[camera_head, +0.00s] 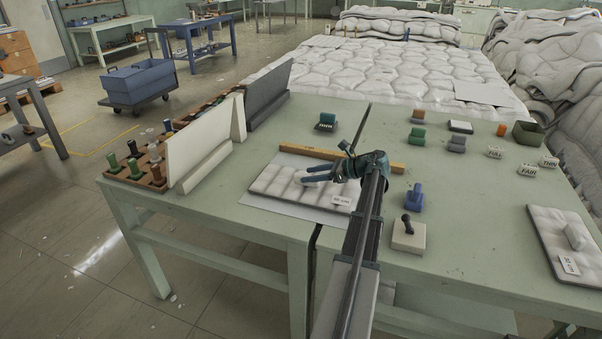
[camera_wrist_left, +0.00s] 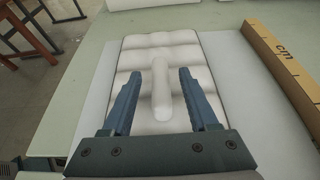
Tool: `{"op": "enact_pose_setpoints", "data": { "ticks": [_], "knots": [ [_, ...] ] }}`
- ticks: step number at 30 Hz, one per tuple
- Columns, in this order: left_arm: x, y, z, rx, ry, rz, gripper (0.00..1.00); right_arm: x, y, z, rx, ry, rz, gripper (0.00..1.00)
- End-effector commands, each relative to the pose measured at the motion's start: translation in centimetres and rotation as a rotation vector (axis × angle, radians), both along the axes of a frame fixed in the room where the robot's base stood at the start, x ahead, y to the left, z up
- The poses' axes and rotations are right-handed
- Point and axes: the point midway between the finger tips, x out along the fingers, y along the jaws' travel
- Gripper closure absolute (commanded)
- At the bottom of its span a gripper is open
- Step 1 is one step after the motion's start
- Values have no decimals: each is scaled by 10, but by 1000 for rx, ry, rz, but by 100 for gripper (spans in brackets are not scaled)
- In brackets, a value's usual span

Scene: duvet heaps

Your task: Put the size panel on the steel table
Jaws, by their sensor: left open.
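A white quilted panel (camera_head: 295,183) with a small label tag lies on a white sheet (camera_head: 315,212) on the pale green table (camera_head: 300,110); the tag is too small to read surely. In the left wrist view the panel (camera_wrist_left: 145,48) carries a raised white grip (camera_wrist_left: 160,95). My left gripper (camera_head: 311,174) is open above the panel, its fingers apart on both sides of the grip. Contact with the grip cannot be told. A second quilted panel (camera_head: 550,228) with a tag lies at the right. Which table is the steel one is unclear; a grey table (camera_head: 28,105) stands far left.
A wooden ruler (camera_head: 375,161) lies behind the panel, also in the left wrist view (camera_wrist_left: 285,65). White and grey upright boards (camera_head: 205,135) and a wooden peg tray (camera_head: 145,165) stand left. Stamps and a beige block (camera_head: 409,238) lie right. A quilted duvet (camera_head: 400,70) fills the back.

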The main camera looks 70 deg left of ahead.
Motion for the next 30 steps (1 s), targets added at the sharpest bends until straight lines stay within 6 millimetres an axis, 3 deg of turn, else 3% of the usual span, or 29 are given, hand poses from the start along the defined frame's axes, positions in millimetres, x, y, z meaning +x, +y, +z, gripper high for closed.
{"op": "enact_pose_setpoints", "data": {
  "ticks": [6,12,30],
  "knots": [
    [31,-26,20,1,0,-2,40,0,0,20,0,0,0,50],
    [45,-38,26,0,0,-1,40,0,0,26,0,0,0,50],
    [49,-42,27,0,0,1,40,0,0,27,0,0,0,50]
  ]
}}
